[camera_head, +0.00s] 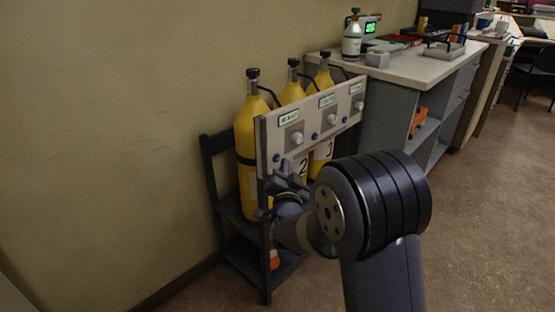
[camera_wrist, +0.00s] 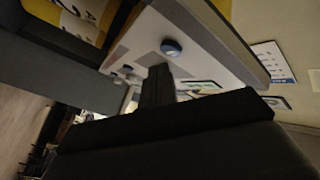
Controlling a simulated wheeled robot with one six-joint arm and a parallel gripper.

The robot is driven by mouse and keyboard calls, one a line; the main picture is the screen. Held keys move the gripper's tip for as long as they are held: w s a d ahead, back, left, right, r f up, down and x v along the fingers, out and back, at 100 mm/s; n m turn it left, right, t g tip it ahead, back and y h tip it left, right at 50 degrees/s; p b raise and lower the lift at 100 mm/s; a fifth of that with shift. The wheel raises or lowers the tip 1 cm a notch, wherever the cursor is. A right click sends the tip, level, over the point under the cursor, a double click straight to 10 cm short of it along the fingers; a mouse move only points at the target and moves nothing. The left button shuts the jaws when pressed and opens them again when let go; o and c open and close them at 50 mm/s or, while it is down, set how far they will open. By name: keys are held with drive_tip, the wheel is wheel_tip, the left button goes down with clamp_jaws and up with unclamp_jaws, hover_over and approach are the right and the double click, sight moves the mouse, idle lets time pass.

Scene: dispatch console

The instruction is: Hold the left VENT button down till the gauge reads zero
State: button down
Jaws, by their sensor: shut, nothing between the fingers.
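A pale panel (camera_head: 268,135) stands in front of three yellow cylinders. It carries three green-lit displays, three knobs and blue buttons. The left blue button (camera_head: 277,158) is at the panel's left end, under the left display (camera_head: 288,117), whose reading is too small to make out. My gripper (camera_head: 284,172) is shut and empty, just below that button in the head view. In the wrist view, the nearest blue button (camera_wrist: 172,47) shows fully, just beyond the tip of my dark fingers (camera_wrist: 158,76). No finger covers it, and I see no contact.
The yellow cylinders (camera_head: 246,130) stand on a dark rack (camera_head: 212,165) against the wall. A counter (camera_head: 425,70) with a bottle (camera_head: 352,40) and small items is behind at the right. Open floor (camera_head: 480,210) lies to the right.

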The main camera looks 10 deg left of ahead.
drive_tip(key=shift+a, duration=0.15)
drive_tip(key=shift+w+a+b, duration=0.2)
drive_tip(key=shift+w+b, duration=0.05)
drive_tip(key=shift+b, duration=0.05)
drive_tip(key=shift+w+a, duration=0.2)
drive_tip(key=shift+a, duration=0.1)
idle(0.6)
idle(1.1)
drive_tip(key=shift+s+d+b, duration=0.5)
drive_tip(key=shift+d+b, duration=0.15)
drive_tip(key=shift+b, duration=0.1)
drive_tip(key=s+d+b, duration=0.1)
drive_tip(key=d, duration=0.1)
drive_tip(key=s+d+b, duration=0.1)
drive_tip(key=s+d, duration=0.1)
